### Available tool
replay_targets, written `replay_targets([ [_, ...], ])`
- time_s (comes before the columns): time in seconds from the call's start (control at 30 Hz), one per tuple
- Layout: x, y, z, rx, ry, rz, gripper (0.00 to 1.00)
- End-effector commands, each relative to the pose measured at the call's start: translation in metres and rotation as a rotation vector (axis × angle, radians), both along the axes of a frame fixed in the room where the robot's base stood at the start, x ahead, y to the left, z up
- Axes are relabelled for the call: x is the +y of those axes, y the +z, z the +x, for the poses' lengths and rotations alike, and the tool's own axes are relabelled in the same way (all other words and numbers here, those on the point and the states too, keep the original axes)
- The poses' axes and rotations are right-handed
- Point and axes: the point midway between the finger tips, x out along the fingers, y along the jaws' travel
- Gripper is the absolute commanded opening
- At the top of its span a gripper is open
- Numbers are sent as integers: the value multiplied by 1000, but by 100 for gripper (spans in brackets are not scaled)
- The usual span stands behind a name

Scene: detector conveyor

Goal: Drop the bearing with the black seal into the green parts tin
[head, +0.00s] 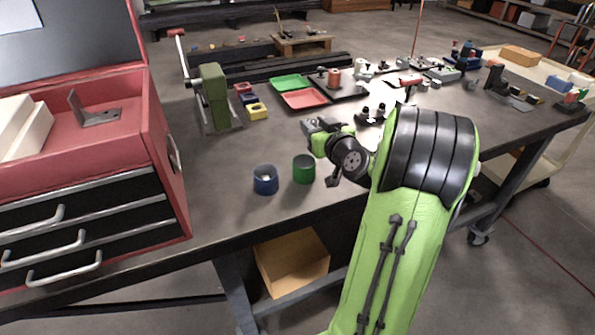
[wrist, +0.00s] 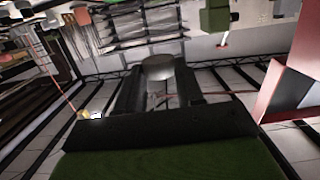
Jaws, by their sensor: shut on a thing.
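My gripper (head: 313,124) points left, behind and slightly above the green tin in the head view. In the wrist view my gripper (wrist: 158,85) is shut on a grey, round-topped piece, the bearing (wrist: 158,67), between its two dark fingers. The colour of its seal cannot be made out. The green parts tin (head: 304,170) stands upright and open near the table's front edge. A blue tin (head: 265,181) stands just left of it. The inside of the green tin is dark, and I cannot see what it holds.
A green hand press (head: 214,95) stands at the back left, with small red, blue and yellow bins (head: 256,111) beside it. Green and red trays (head: 304,99) lie farther back. A red tool chest (head: 165,150) stands at left. Bare tabletop (head: 225,165) surrounds the tins.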

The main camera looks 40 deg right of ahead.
Motion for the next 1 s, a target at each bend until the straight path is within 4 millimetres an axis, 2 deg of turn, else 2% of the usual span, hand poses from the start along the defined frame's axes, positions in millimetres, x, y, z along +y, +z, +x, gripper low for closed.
replay_targets([
  [0.03,0,-12,0,-1,1,3,5],
  [0.27,0,-46,0,0,0,1,5],
  [0.57,0,-48,0,-2,0,-1,5],
  [0.6,0,-48,0,-2,0,-1,41],
  [0.7,0,-48,0,-2,0,-1,57],
  [0.77,0,-48,0,-2,0,-1,66],
  [1.0,0,-49,0,0,0,-1,67],
])
